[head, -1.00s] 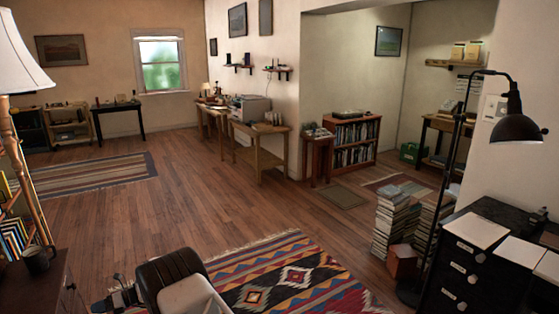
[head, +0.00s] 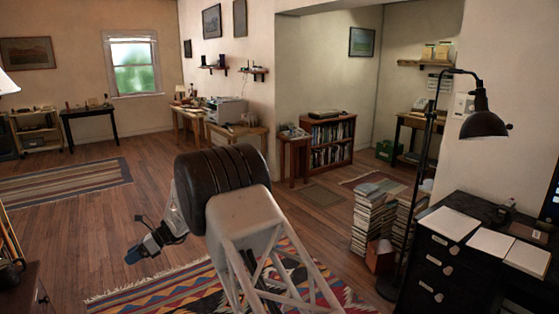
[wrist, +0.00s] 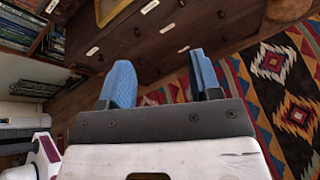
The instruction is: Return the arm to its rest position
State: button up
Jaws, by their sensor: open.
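My gripper (head: 148,248) shows at the lower left middle of the head view, at the end of my raised arm, above the wooden floor and near the patterned rug. In the wrist view my gripper (wrist: 163,80) shows two blue fingers spread apart with nothing between them. Its fingers point toward a dark wooden drawer unit (wrist: 150,45) with white labels. No object is held.
The colourful rug (head: 190,283) lies below my arm. Stacked books (head: 372,222), a floor lamp (head: 484,122) and a black drawer cabinet (head: 435,270) with papers stand at right. A dark cabinet (head: 22,290) is at lower left. Open floor (head: 110,215) lies left of my arm.

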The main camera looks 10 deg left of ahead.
jog(key=w+d+r+n+t+h, duration=0.1)
jog(key=w+d+r+n+t, duration=0.15)
jog(key=d+r, duration=0.8)
jog(key=s+d+r+n+t+h, duration=0.15)
jog(key=d+r, duration=0.35)
jog(key=d, duration=0.7)
jog(key=s+d+r+n+t, duration=0.1)
jog(key=s+d+r, duration=0.25)
jog(key=d, duration=0.85)
jog(key=s+d+r+n+t+h, duration=0.15)
jog(key=d+r, duration=0.35)
jog(key=d, duration=0.7)
jog(key=s+d+r+n+t+h, duration=0.2)
jog(key=s+d+n, duration=0.1)
jog(key=s+d, duration=0.9)
jog(key=s+d+r+n+t+h, duration=0.2)
jog(key=s+d, duration=0.6)
jog(key=d, duration=0.8)
jog(key=s+d+f+n+t+h, duration=0.1)
jog(key=s+d+f+n+h, duration=0.1)
jog(key=s+d, duration=0.6)
jog(key=s+f, duration=0.1)
jog(key=s, duration=0.2)
jog(key=shift+s+d+f, duration=0.2)
jog(key=shift+s+f, duration=0.1)
jog(key=shift+f, duration=0.1)
